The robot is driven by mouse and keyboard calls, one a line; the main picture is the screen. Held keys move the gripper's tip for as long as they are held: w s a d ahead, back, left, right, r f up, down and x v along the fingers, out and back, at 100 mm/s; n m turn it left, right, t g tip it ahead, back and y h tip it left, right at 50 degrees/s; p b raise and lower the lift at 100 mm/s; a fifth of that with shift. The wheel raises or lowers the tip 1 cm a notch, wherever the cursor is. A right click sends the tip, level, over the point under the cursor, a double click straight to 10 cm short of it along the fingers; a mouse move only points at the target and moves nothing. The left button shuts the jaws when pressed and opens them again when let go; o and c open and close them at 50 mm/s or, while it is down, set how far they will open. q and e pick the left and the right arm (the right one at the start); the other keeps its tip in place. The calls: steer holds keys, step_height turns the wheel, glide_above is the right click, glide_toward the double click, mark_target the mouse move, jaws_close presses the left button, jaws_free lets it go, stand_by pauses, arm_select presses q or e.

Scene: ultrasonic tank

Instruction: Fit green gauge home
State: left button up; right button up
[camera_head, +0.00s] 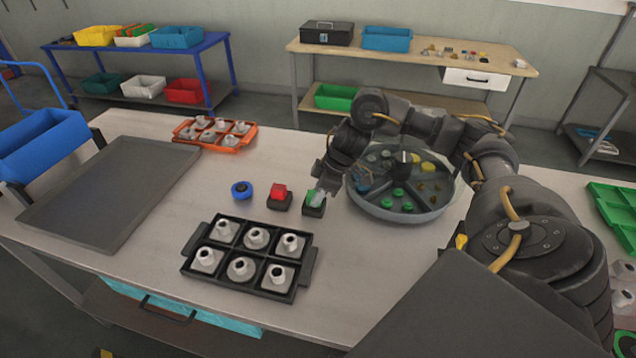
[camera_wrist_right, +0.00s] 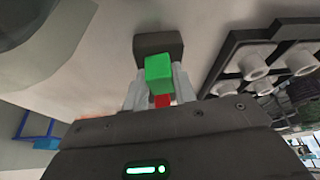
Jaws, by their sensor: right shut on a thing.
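The green gauge (camera_head: 313,199) is a small green block. It also shows in the wrist view (camera_wrist_right: 159,72). My right gripper (camera_head: 320,191) is shut on it, the pale fingers on either side. A dark block-shaped base (camera_head: 314,211) is just below the gauge; it also shows in the wrist view (camera_wrist_right: 158,45). I cannot tell whether the gauge is seated in it or just above it. A red block (camera_head: 279,190) sits on a similar dark base to the left, and a blue round piece (camera_head: 241,188) stands further left. My left gripper is not in view.
A black tray (camera_head: 187,267) with several pale fittings stands in front. A round divided tank (camera_head: 402,215) with small parts is on the right, close to my right arm. A grey flat tray (camera_head: 100,215) lies left, an orange rack (camera_head: 240,149) behind.

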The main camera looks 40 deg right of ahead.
stand_by(0.4)
steer(key=o, duration=1.1)
steer(key=shift+c, duration=0.2)
steer(key=shift+s+d+r, duration=0.1)
steer(key=shift+d+r, duration=0.05)
steer(key=shift+r, duration=0.3)
steer(key=p+v, duration=0.1)
steer(key=v, duration=0.8)
steer(key=shift+s+r, duration=0.15)
steer(key=shift+r, duration=0.2)
